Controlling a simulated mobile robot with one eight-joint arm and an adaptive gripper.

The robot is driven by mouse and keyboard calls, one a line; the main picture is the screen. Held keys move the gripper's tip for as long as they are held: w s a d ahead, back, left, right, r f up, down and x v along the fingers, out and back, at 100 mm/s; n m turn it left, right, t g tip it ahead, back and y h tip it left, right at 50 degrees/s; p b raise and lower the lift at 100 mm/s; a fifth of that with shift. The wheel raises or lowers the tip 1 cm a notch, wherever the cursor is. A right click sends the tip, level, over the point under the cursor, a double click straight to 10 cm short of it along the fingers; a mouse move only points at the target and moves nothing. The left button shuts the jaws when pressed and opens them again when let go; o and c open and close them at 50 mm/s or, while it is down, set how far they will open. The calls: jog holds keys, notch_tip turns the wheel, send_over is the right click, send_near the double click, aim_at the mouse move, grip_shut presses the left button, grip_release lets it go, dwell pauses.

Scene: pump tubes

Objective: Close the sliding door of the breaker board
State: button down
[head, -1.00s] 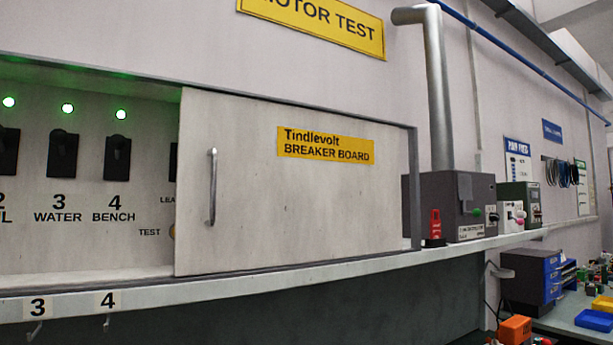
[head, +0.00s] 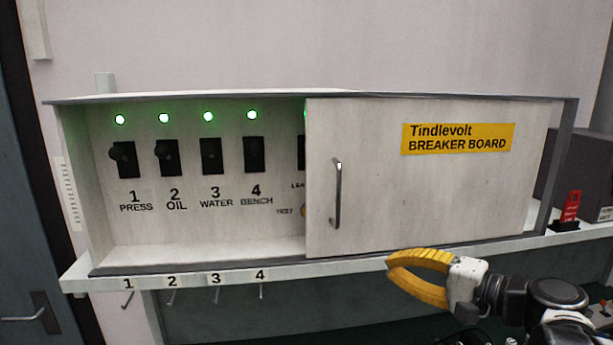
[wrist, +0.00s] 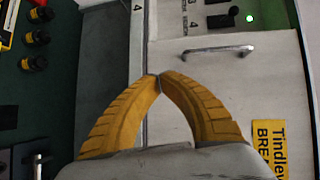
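The breaker board (head: 85,190) is a pale shallow cabinet on a ledge. Its sliding door (head: 450,200), with a yellow label, covers the right part; the left part is open. The upright metal handle (head: 336,194) is near the door's left edge. In the wrist view the handle (wrist: 218,51) lies ahead and right of the fingertips, and the door (wrist: 260,85) fills the right side. My gripper (head: 390,264) has yellow fingers, in front of the ledge, below and right of the handle. In the wrist view my gripper (wrist: 159,77) has its tips together, empty, apart from the handle.
Several breaker switches (head: 211,156) with green lights show in the opening. Numbered hooks (head: 216,290) hang under the ledge (head: 340,270). A red device (head: 570,208) stands right of the cabinet. A dark door (head: 30,200) is at far left.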

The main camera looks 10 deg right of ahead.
jog(key=d+r+m+t+y+p, duration=0.1)
jog(key=d+r+t+p, duration=0.1)
jog(key=d+r, duration=0.35)
jog(key=p, duration=0.2)
send_near(352, 215)
jog(key=w+a+r, duration=0.2)
jog(key=a+r, duration=0.1)
jog(key=a, duration=0.3)
jog(key=a+p, duration=0.1)
jog(key=shift+w+a, duration=0.1)
jog(key=shift+w, duration=0.15)
jog(key=shift+a, duration=0.1)
